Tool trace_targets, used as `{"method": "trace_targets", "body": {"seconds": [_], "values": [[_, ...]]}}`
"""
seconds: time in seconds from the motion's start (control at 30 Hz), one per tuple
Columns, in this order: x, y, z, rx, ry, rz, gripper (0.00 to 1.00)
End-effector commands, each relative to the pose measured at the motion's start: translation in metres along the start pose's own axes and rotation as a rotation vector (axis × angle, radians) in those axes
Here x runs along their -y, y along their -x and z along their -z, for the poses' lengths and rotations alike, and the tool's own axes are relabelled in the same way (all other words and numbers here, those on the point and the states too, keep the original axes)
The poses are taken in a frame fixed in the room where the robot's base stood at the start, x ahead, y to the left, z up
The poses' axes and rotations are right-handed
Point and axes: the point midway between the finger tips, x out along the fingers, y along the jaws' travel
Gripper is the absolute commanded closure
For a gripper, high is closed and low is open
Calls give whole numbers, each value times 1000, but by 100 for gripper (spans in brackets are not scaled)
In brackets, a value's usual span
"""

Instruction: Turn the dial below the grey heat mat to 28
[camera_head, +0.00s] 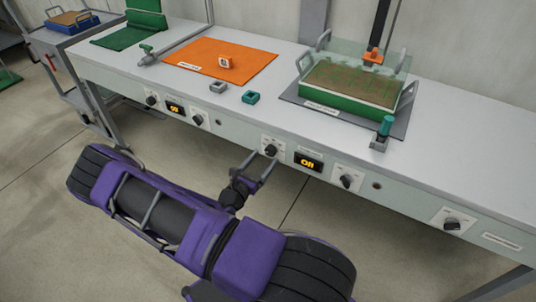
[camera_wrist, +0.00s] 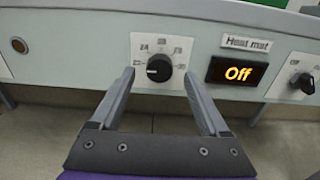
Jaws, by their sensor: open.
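The grey heat mat (camera_head: 287,92) lies on the bench under a green-sided tray. Below it, on the front panel, is a black dial (camera_head: 270,150) on a white numbered plate. The dial (camera_wrist: 159,68) is centred in the wrist view, its pale mark seeming to point left, toward the low end. Some numbers are too small to read surely. The display (camera_wrist: 237,72) beside it reads Off, under a "Heat mat" label (camera_wrist: 246,43). My gripper (camera_head: 262,158) is open; in the wrist view its fingers (camera_wrist: 159,74) stand left and right of the dial. Contact cannot be told.
Another knob (camera_head: 346,181) sits right of the display, and one more (camera_head: 452,223) further right. An orange mat (camera_head: 222,56) has its own dials and display (camera_head: 174,108) below. A teal-topped post (camera_head: 385,130) stands near the bench edge. Floor in front is clear.

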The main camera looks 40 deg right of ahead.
Motion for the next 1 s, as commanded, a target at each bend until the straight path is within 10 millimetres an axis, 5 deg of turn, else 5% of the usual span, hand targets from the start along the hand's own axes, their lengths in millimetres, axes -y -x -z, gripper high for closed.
{"method": "trace_targets", "body": {"seconds": [0.2, 0.6, 1.0], "values": [[0, -29, 1, 0, 0, 1, 21], [0, -36, 0, 0, 1, -1, 21], [0, -36, 0, 0, 1, 0, 93]]}}
